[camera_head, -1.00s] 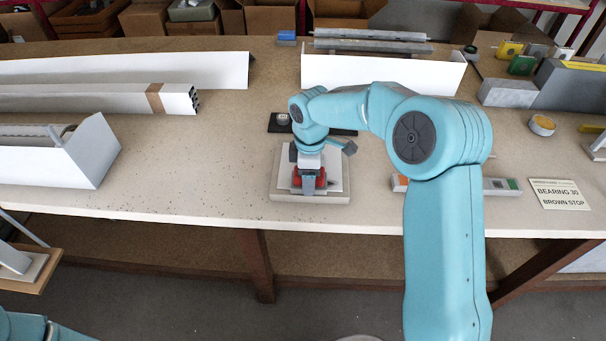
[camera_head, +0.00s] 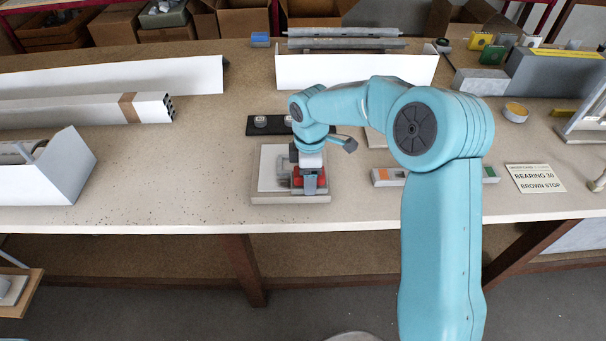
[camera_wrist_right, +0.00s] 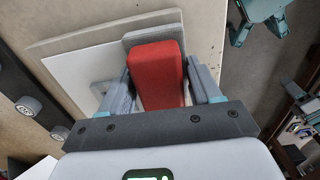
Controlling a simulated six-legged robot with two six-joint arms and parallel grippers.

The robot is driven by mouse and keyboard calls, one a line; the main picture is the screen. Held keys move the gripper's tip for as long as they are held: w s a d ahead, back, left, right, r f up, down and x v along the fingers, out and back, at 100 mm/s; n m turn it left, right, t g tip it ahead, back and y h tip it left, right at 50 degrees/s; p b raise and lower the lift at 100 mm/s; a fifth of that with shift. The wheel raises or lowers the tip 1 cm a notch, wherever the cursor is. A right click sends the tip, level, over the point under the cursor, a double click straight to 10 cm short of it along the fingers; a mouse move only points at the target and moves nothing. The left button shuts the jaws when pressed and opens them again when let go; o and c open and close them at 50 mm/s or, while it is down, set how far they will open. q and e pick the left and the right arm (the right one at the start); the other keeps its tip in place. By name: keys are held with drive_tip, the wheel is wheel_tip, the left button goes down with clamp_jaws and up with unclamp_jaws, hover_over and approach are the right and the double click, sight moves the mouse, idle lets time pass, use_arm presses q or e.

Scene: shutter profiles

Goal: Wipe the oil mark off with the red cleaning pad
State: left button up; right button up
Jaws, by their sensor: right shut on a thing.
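In the head view my right gripper (camera_head: 310,183) is low over the right part of a white plate (camera_head: 270,165) on a beige board (camera_head: 262,197). It is shut on the red cleaning pad (camera_wrist_right: 158,75), which has a grey base and sits between both fingers in the right wrist view. The pad also shows red in the head view (camera_head: 297,172). A greyish patch (camera_wrist_right: 100,88) on the white plate, beside a finger, may be the oil mark; the finger partly hides it. I cannot tell whether the pad touches the plate. My left gripper is not seen.
A black strip with round pieces (camera_head: 262,125) lies behind the board. White profiles (camera_head: 120,75) lie at left and back. A sign (camera_head: 535,178) and a small bar (camera_head: 388,177) lie to the right. The table is clear between board and left profiles.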

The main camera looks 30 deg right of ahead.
sight(292, 180)
drive_tip(key=shift+w+a, duration=0.15)
drive_tip(key=shift+w+a+f, duration=0.1)
drive_tip(key=shift+w+a, duration=0.25)
drive_tip(key=shift+a, duration=0.3)
drive_tip(key=shift+w+a, duration=0.35)
drive_tip(key=shift+a, duration=0.25)
drive_tip(key=shift+w+a+p, duration=0.25)
drive_tip(key=shift+a+p, duration=0.1)
drive_tip(key=shift+a, duration=0.1)
drive_tip(key=shift+w+a, duration=0.55)
drive_tip(key=shift+a, duration=0.3)
drive_tip(key=shift+s+d, duration=0.1)
